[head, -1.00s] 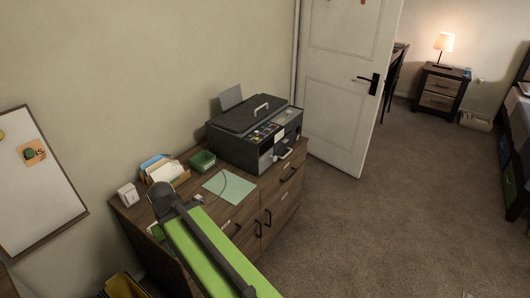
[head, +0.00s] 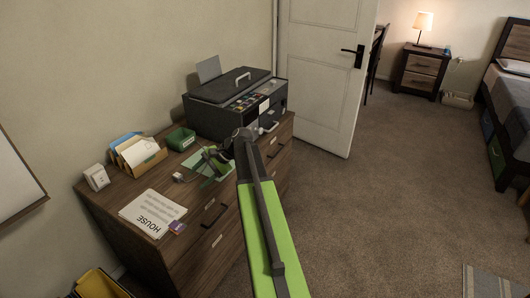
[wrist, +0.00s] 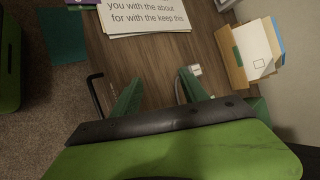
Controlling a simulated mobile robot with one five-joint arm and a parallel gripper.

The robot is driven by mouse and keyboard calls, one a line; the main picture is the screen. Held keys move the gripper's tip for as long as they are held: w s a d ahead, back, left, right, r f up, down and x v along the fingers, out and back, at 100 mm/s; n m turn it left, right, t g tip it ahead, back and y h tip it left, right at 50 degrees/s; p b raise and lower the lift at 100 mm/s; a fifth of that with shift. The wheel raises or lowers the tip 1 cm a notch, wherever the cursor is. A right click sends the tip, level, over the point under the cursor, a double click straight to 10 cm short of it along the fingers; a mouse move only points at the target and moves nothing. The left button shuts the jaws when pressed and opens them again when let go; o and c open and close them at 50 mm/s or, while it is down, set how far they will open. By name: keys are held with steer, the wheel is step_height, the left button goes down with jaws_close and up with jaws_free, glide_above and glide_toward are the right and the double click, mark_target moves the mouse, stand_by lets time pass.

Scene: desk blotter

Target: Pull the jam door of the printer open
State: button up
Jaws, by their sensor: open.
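The dark printer (head: 232,118) stands at the far right end of the wooden cabinet top in the head view. It has a pale handle on its lid (head: 243,76) and another pale handle low on its front (head: 268,128). I cannot tell for certain which panel is the jam door; no panel looks clearly open. My gripper (head: 203,165) is over the cabinet top, in front of the printer and apart from it. In the wrist view my gripper (wrist: 156,92) has its green fingers spread with nothing between them.
A green box (head: 180,138), a file holder (head: 138,153), a white block (head: 95,177) and printed sheets (head: 152,212) lie on the cabinet top (head: 118,192). A white plug (wrist: 194,69) with a cable lies near my fingers. The door (head: 325,75) stands behind the printer.

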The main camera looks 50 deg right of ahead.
steer(key=s+d+f+m+t+b, duration=0.1)
steer(key=d+m+t+b, duration=0.25)
steer(key=d, duration=0.75)
steer(key=s+d+f+m+t+b, duration=0.1)
steer(key=d+f+m+t+b, duration=0.2)
steer(key=d, duration=0.8)
steer(key=m+t+h+b, duration=0.3)
steer(key=m+t+b, duration=0.25)
steer(key=m, duration=0.35)
glide_toward(262, 131)
steer(key=shift+g, duration=0.3)
steer(key=x, duration=0.8)
steer(key=shift+w+r, duration=0.2)
steer(key=shift+r, duration=0.05)
jaws_close()
